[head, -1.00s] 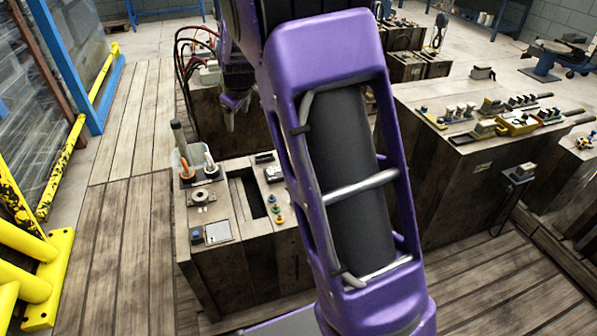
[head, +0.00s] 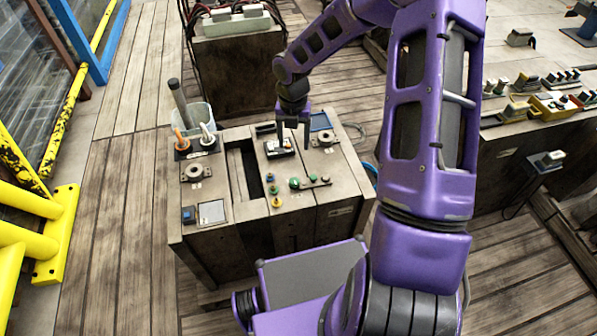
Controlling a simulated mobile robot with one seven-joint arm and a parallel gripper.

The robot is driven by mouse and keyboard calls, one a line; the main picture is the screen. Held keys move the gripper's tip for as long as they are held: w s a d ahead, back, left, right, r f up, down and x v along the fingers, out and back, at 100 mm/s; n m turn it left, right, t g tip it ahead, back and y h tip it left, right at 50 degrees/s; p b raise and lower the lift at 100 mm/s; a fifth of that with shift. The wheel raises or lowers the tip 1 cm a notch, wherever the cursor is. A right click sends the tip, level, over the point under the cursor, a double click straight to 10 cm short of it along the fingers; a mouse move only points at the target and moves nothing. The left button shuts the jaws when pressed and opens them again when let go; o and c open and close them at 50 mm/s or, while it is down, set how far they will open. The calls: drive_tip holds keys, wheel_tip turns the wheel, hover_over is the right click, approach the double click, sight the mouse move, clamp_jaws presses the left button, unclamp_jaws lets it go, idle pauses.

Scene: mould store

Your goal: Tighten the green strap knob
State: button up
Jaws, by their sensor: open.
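My gripper (head: 293,142) is open and points down over the back right part of the wooden bench block (head: 205,225). Its two dark fingers are apart, near a small black-and-white device. A green knob (head: 294,183) sits at the left end of a short metal strap (head: 312,183) on the bench top. The gripper is behind this knob in the head view and does not touch it. Another green knob (head: 274,190) stands to its left, between a blue knob (head: 270,177) and a yellow knob (head: 277,202). The height of the fingertips above the bench is hard to judge.
A clear bin (head: 192,118) with a dark rod stands at the bench's back left, beside orange and white handles (head: 195,140). A long slot (head: 242,170) cuts the bench top. A pedestal (head: 235,55) with cables is behind. Yellow guard rails (head: 30,225) are at left.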

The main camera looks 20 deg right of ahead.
sight(294, 181)
wheel_tip(294, 181, down, 17)
drive_tip(key=shift+f+b, duration=0.1)
drive_tip(key=shift+b, duration=0.45)
clamp_jaws()
